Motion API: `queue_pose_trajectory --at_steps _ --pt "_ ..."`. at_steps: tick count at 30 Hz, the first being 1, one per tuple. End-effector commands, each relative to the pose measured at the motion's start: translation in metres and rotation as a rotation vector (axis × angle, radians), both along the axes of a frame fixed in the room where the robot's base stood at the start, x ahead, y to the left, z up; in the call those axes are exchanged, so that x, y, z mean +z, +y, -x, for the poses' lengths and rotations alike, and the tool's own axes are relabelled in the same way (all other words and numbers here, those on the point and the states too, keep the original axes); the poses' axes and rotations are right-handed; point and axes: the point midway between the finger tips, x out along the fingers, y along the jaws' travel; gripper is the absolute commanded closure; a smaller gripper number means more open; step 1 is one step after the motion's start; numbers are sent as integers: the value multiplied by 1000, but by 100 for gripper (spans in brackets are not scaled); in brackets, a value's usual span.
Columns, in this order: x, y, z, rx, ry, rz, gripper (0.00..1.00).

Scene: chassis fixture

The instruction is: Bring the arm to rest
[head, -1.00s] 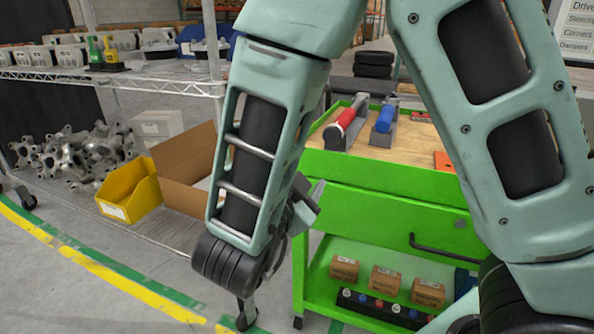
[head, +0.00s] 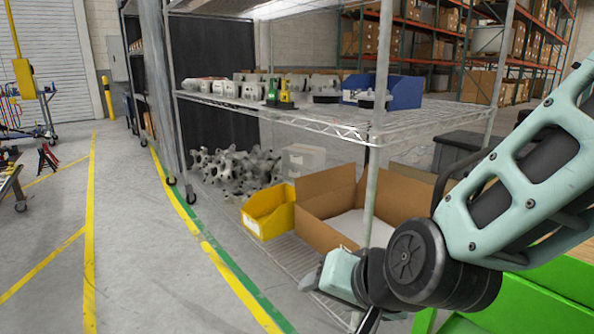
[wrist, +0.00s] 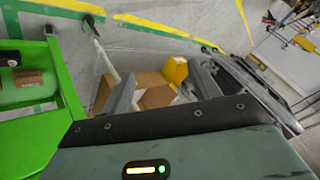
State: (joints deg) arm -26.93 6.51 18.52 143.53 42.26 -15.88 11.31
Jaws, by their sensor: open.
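My arm comes in from the right of the head view, and its wrist end hangs in front of the wire shelf rack. My gripper (wrist: 163,88) shows in the wrist view as two grey fingers set well apart, with nothing between them. Behind the fingers I see the cardboard box (wrist: 155,97) and the yellow bin (wrist: 174,71), some way off. In the head view the gripper end is small, low and partly hidden by the wrist, so its fingers are hard to make out.
The wire rack (head: 340,122) holds metal parts and a blue bin (head: 404,93). Its lower shelf carries the yellow bin (head: 268,211) and open cardboard box (head: 325,192). A green cart (head: 545,292) stands at lower right.

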Motion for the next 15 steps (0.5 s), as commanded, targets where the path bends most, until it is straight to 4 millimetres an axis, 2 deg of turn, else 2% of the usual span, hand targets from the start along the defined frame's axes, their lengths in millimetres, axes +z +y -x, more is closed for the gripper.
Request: queue_pose_trajectory --at_steps 3,6,9,15 --pt "-5 0 46 271 103 119 39" --pt "-9 -14 80 457 182 235 39" --pt "-12 -34 107 603 249 346 39" --pt "-11 -81 144 818 371 566 39"
